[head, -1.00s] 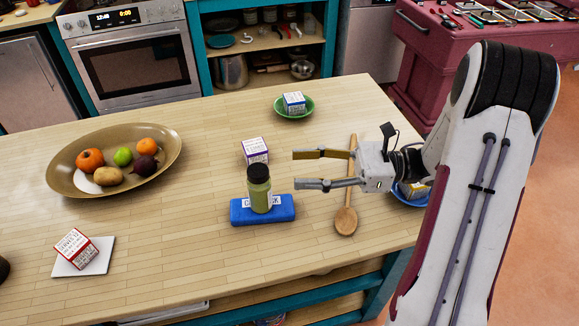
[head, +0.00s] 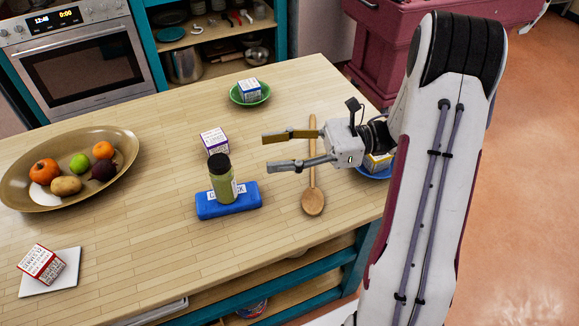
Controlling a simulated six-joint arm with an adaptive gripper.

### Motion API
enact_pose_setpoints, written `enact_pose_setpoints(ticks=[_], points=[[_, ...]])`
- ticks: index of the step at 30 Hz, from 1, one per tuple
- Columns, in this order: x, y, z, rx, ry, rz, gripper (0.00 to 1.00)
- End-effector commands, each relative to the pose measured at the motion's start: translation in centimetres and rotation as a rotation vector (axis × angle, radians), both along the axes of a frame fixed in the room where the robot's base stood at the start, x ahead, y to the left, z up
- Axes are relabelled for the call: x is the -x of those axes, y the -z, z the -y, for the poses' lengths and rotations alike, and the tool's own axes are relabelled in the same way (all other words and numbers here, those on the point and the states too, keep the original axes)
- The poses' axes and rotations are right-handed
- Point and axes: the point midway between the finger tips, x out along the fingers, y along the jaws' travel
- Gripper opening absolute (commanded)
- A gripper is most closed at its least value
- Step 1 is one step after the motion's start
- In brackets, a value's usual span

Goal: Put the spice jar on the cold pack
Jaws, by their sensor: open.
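The spice jar (head: 224,184), green with a black lid, stands upright on the blue cold pack (head: 247,197) on the wooden table. The jar covers part of the cold pack's white label. My gripper (head: 266,151) is open and empty to the right of the jar, its two fingers pointing left. The fingertips are apart from the jar.
A purple-marked box (head: 214,141) stands behind the jar. A wooden spoon (head: 312,200) lies under my gripper. A green bowl (head: 262,97) and a blue dish (head: 376,174) each hold a box. A fruit platter (head: 122,147) and a red-marked box (head: 41,263) on a white tile are left.

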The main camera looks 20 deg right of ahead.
Motion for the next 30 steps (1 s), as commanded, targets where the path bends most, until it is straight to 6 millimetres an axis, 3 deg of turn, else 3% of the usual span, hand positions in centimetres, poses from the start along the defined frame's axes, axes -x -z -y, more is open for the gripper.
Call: enact_pose_setpoints(ticks=[5,14,21,30], points=[[-1.7,-0.2,-0.5,0.041,0.058,-0.047,0.48],[-7.8,-1.6,-0.8,0.128,0.334,-0.248,0.48],[-12.2,-4.1,0.5,0.09,0.631,-0.436,0.48],[-14.6,-8.3,3.3,-0.116,0.994,-0.664,0.48]])
